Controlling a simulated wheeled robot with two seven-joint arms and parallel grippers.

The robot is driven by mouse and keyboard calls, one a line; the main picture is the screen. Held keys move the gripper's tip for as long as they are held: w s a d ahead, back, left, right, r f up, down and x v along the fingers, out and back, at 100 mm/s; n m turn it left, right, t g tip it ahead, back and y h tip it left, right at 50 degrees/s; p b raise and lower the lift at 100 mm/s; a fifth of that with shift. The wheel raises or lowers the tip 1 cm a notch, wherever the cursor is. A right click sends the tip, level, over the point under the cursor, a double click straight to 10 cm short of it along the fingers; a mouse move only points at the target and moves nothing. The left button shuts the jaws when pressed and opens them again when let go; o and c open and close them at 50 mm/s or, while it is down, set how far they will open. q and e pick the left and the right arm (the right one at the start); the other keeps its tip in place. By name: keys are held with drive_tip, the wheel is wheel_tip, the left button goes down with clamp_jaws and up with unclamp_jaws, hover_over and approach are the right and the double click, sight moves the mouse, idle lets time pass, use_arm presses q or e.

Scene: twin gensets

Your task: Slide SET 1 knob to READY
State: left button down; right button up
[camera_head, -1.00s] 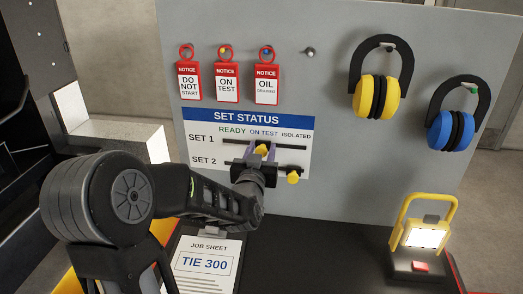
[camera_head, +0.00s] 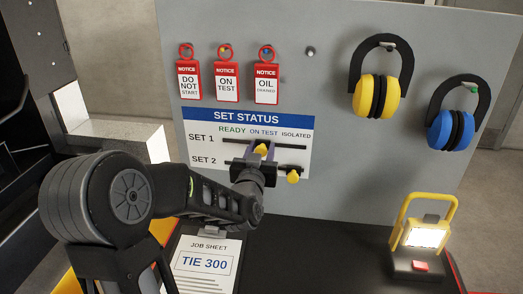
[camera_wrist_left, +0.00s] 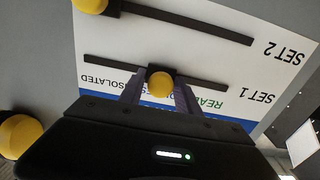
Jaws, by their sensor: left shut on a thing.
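The SET 1 knob (camera_head: 261,149) is yellow and sits on the upper dark rail of the SET STATUS board (camera_head: 249,116). It stands near the middle of the rail, below the ON TEST label. My left gripper (camera_head: 260,155) is at the knob and partly hides it. In the left wrist view, which shows the board upside down, the knob (camera_wrist_left: 160,85) is between the two fingers of my left gripper (camera_wrist_left: 160,95), which is shut on it. The READY label (camera_head: 232,129) is to the left of the knob in the head view. My right gripper is not in view.
The SET 2 knob (camera_head: 293,177) is at the right end of the lower rail, close to my gripper. Red notice tags (camera_head: 227,83) hang above the board. Yellow ear defenders (camera_head: 377,95) and blue ones (camera_head: 451,128) hang to the right. A work lamp (camera_head: 424,237) stands below them.

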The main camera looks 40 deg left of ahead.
sight(231, 139)
use_arm(q)
drive_tip(key=s+a+b, duration=0.1)
drive_tip(key=a+b, duration=0.1)
drive_tip(key=s+a+b, duration=0.2)
drive_tip(key=a, duration=0.1)
drive_tip(key=s+a+b, duration=0.1)
drive_tip(key=a+b, duration=0.1)
drive_tip(key=a, duration=0.1)
drive_tip(key=shift+s, duration=0.25)
drive_tip(key=shift+a, duration=0.1)
drive_tip(key=shift+r, duration=0.1)
drive_tip(key=c, duration=1.1)
unclamp_jaws()
drive_tip(key=shift+s+a, duration=0.1)
drive_tip(key=shift+o, duration=0.2)
